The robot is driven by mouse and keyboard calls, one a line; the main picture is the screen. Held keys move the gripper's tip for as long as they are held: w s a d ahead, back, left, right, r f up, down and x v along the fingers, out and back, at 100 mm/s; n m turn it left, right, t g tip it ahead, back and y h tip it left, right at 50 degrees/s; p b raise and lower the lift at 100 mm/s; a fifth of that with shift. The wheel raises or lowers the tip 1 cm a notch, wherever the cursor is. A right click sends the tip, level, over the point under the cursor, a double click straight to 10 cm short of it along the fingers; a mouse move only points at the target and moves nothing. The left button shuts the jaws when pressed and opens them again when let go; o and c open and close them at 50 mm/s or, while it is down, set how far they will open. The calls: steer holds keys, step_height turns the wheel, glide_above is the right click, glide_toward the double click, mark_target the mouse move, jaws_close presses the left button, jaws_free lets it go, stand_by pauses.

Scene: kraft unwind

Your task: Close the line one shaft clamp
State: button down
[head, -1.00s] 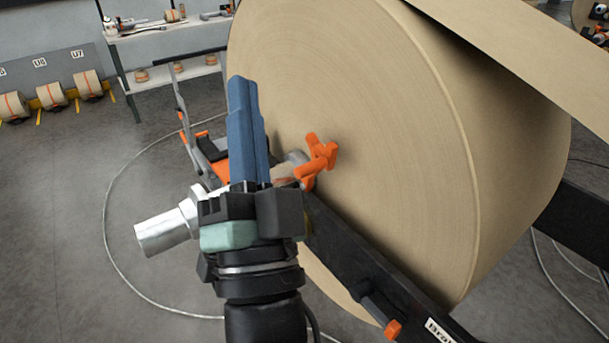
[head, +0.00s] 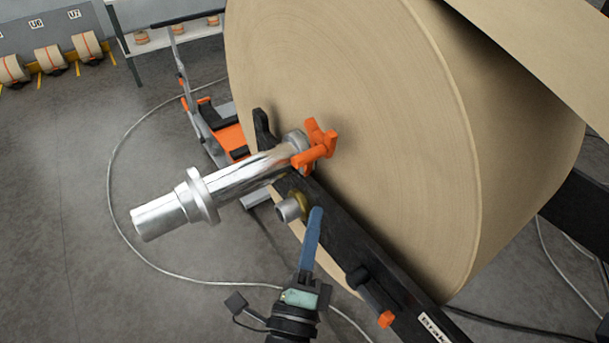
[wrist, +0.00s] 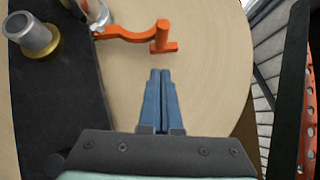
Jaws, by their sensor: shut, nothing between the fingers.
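The silver shaft (head: 235,180) sticks out of the big kraft roll (head: 360,130) and lies across a black support arm (head: 340,235). A black upright piece (head: 263,130) stands beyond the shaft, perhaps the clamp's raised part; I cannot tell for sure. An orange handled piece (head: 318,146) sits at the shaft's roll end; it also shows in the wrist view (wrist: 163,40). A grey stub with a brass collar (head: 292,207) is on the support arm, also in the wrist view (wrist: 33,38). My gripper (head: 316,211) is shut and empty, below the shaft, apart from the orange piece.
A smaller black part with an orange tip (head: 386,319) is lower on the support arm. An orange and grey cart (head: 225,140) stands behind the shaft. A cable (head: 112,180) loops over the floor. Open floor lies at left.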

mark_target(309, 162)
steer(key=w+a+r+p, duration=0.1)
steer(key=w+r+p, duration=0.1)
steer(key=w, duration=0.4)
steer(key=shift+w+a+r, duration=0.2)
steer(key=shift+a, duration=0.1)
steer(key=shift+r+p, duration=0.1)
steer(key=shift+p, duration=0.25)
